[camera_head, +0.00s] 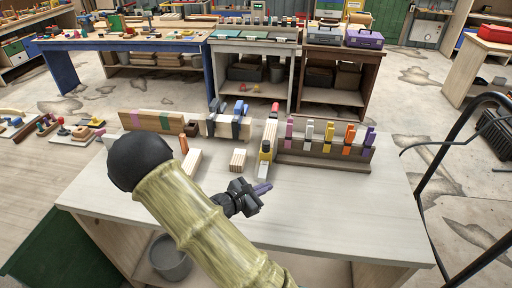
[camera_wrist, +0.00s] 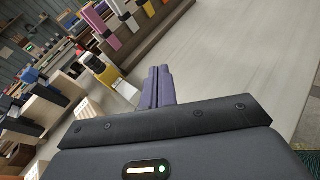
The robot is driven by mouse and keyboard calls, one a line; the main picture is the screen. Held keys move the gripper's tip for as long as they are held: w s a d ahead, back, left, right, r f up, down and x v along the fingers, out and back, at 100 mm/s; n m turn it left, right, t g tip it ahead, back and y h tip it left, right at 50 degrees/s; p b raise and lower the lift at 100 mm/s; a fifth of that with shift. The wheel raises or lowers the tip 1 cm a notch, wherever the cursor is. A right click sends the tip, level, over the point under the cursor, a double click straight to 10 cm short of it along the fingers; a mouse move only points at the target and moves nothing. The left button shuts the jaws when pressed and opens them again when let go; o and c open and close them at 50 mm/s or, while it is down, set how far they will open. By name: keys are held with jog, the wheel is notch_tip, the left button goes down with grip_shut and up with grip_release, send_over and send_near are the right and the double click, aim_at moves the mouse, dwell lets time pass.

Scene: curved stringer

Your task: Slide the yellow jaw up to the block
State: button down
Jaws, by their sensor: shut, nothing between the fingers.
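The yellow jaw (camera_head: 265,153) stands near the middle of the pale table, with dark parts on it, at the front of an upright wooden piece (camera_head: 271,132). It also shows in the wrist view (camera_wrist: 98,64), with a pale bar (camera_wrist: 125,89) reaching from it toward my gripper. A striped wooden block (camera_head: 238,160) stands just left of the jaw, apart from it in the head view. I cannot tell whether the jaw touches any block. My gripper (camera_head: 263,188) is shut and empty, in front of the jaw. Its purple fingers (camera_wrist: 160,84) are together in the wrist view.
A wooden rack (camera_head: 322,161) with several coloured clamps stands right of the jaw. Dark and blue clamps (camera_head: 238,118) stand behind. The table's front right (camera_head: 350,220) is clear.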

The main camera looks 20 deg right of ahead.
jog(key=s+a+m+g+y, duration=0.4)
jog(key=s+m+g+y, duration=0.3)
jog(key=s+m, duration=0.45)
jog(key=a+r+m+t+y, duration=0.5)
jog(key=a+r+m+y, duration=0.2)
jog(key=a, duration=0.1)
jog(key=shift+s+r+t+y, duration=0.3)
jog(key=shift+s, duration=0.1)
